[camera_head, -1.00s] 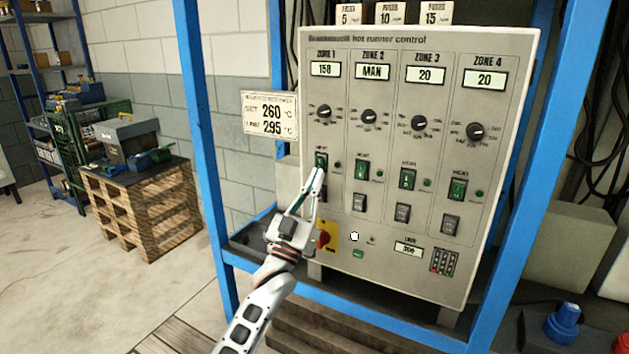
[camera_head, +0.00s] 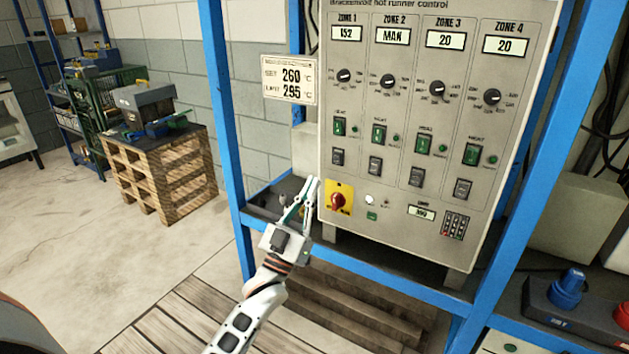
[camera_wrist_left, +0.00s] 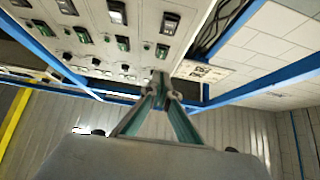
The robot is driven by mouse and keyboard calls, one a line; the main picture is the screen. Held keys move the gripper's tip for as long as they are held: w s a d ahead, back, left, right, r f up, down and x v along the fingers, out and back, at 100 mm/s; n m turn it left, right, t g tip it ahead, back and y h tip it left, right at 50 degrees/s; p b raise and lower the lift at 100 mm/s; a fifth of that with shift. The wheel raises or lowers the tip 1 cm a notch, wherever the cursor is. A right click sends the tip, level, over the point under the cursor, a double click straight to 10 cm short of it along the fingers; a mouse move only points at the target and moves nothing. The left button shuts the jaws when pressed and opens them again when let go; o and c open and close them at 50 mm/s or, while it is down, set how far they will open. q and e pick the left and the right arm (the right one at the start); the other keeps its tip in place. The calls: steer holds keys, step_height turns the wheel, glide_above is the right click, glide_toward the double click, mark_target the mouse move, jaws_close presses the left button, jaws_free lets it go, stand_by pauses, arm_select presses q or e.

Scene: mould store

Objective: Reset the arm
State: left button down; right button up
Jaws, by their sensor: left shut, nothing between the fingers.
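My left gripper (camera_head: 311,186) is shut and empty. In the head view it is at the lower left edge of the grey hot runner control panel (camera_head: 400,185), left of the red rotary switch (camera_head: 338,200) on its yellow plate. Whether the fingertips touch the panel cannot be told. In the left wrist view, the shut fingers (camera_wrist_left: 160,80) point toward the panel's underside and row of green switches. The zone displays read 152, MAN, 20 and 20. My right gripper is not in view.
A blue frame (camera_head: 225,130) surrounds the panel. A sign (camera_head: 289,80) with 260 and 295 hangs left of the panel. A wooden pallet stack (camera_head: 165,175) with a grey toolbox stands at left. A blue connector (camera_head: 567,288) lies at lower right. The floor at left is clear.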

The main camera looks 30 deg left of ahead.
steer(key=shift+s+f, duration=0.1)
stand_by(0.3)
arm_select(q)
steer(key=shift+f, duration=0.1)
steer(key=s+d+f+m+g+h+p, duration=0.1)
steer(key=s+d+f+g+p, duration=0.25)
steer(key=s+f, duration=0.35)
steer(key=s+d+f+m+g+p, duration=0.1)
steer(key=s+d+f+g+p, duration=0.25)
steer(key=f, duration=0.55)
steer(key=s+d+f+m+g+p, duration=0.1)
steer(key=s+f+g, duration=0.3)
steer(key=s, duration=0.8)
steer(key=s+d+f+g+p, duration=0.1)
steer(key=s+d+f+g, duration=0.3)
steer(key=s+f, duration=0.5)
steer(key=s, duration=0.3)
steer(key=shift+s+d+f+m+g+p, duration=0.2)
steer(key=shift+s+f+m+g+p, duration=0.1)
steer(key=shift+s+m+p, duration=0.1)
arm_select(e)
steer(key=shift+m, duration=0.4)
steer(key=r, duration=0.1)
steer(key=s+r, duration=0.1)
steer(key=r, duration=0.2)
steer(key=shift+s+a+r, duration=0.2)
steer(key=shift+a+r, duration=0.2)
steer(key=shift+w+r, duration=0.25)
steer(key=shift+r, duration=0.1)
